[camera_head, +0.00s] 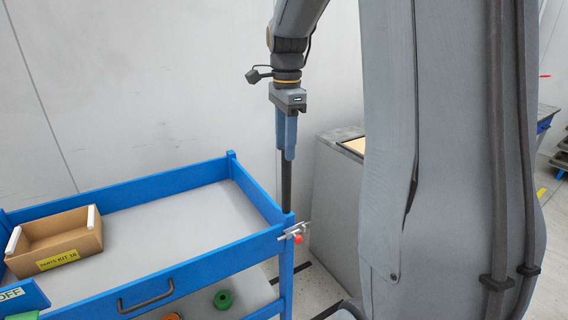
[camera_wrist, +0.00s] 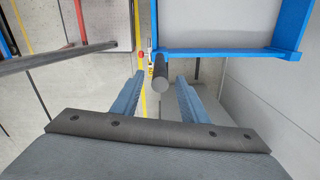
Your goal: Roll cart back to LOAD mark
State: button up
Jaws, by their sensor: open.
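The blue cart (camera_head: 250,262) stands at the left in the head view, with a grey top deck. A dark upright post (camera_head: 287,187) rises at its near right corner. My gripper (camera_head: 287,155) points down over that corner. In the wrist view my two fingers (camera_wrist: 158,97) are apart, with the round end of the post (camera_wrist: 160,86) between them and a gap on each side. The blue cart frame (camera_wrist: 225,50) runs to the right there. A small latch with a red knob (camera_head: 297,237) is by the post. I cannot make out a LOAD mark.
A cardboard box labelled PARTS KIT (camera_head: 60,240) sits on the cart's deck. A dark pull handle (camera_head: 146,296) and a green round part (camera_head: 223,299) are below. A grey cabinet (camera_head: 335,215) stands right of the cart. A pale wall (camera_head: 160,90) is behind.

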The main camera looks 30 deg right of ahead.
aim_at(286, 168)
jog(key=shift+d+f, duration=0.2)
jog(key=shift+f, duration=0.05)
jog(key=shift+f+p, duration=1.1)
jog(key=shift+f, duration=2.5)
grip_shut()
